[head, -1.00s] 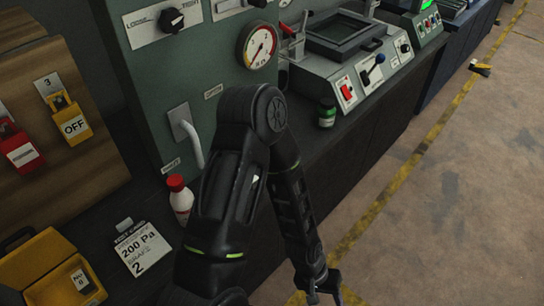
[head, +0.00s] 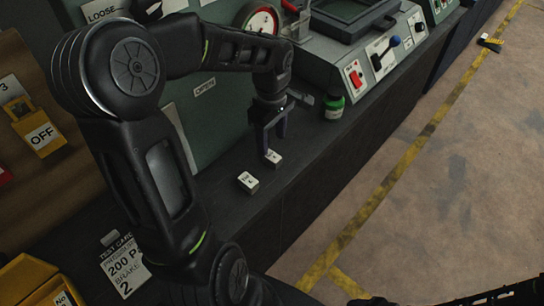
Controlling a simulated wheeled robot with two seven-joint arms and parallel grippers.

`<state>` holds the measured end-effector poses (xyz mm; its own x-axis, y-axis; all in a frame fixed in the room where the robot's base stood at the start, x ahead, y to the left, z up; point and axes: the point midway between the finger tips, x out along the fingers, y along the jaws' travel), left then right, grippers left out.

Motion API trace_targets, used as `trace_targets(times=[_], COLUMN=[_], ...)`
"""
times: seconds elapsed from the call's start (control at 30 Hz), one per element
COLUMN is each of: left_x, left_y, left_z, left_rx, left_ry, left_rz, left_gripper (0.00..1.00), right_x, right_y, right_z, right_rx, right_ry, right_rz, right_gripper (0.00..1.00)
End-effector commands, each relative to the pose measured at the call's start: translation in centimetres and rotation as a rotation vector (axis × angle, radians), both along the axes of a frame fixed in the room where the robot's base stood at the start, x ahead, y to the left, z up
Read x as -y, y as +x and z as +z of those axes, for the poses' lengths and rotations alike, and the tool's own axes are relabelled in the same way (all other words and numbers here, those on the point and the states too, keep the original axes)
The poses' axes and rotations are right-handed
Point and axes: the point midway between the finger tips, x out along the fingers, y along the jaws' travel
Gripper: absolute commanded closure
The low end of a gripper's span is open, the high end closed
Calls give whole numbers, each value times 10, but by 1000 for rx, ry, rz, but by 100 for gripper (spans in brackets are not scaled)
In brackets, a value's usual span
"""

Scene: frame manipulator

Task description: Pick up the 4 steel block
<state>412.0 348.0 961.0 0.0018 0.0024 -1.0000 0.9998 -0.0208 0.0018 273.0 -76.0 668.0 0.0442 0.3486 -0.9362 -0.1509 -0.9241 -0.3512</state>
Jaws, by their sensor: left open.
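Two small blocks with pale, marked tops lie on the dark bench top. The nearer block (head: 248,182) stands clear of the gripper. The farther block (head: 273,158) is right at the fingertips of my left gripper (head: 272,146). The left gripper points down and is open. I cannot tell whether its fingers touch the farther block. The marks on both blocks are too small to read, so I cannot tell which is the 4 block. My right gripper is not clearly seen; only dark parts of mine show along the bottom edge.
A green machine with a gauge (head: 262,22) stands behind the blocks. A small green bottle (head: 334,107) and a grey control panel (head: 372,62) are to the right. A test card (head: 126,264) and yellow box (head: 38,284) are at lower left. The bench's front edge is close.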

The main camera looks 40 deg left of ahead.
Motion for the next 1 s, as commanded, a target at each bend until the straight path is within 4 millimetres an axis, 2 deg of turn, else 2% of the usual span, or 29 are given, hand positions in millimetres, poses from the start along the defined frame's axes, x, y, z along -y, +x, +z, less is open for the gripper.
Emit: trace_targets(times=[0.23,0.63,0.8,1.0], left_x=[0,0,1,1], left_y=[-1,0,-1,0], left_z=[-23,-30,-52,-76], left_rx=[-3,-3,-7,-3], left_ry=[-2,-2,-5,-3], left_rz=[-1,-2,-1,-1], left_gripper=[47,47,47,47], right_x=[0,0,0,1], right_y=[0,0,-1,-2], right_z=[3,6,16,18], right_rx=[0,-1,-5,-7], right_ry=[0,-1,-3,-5], right_rz=[1,0,0,-1], right_gripper=[33,33,33,33])
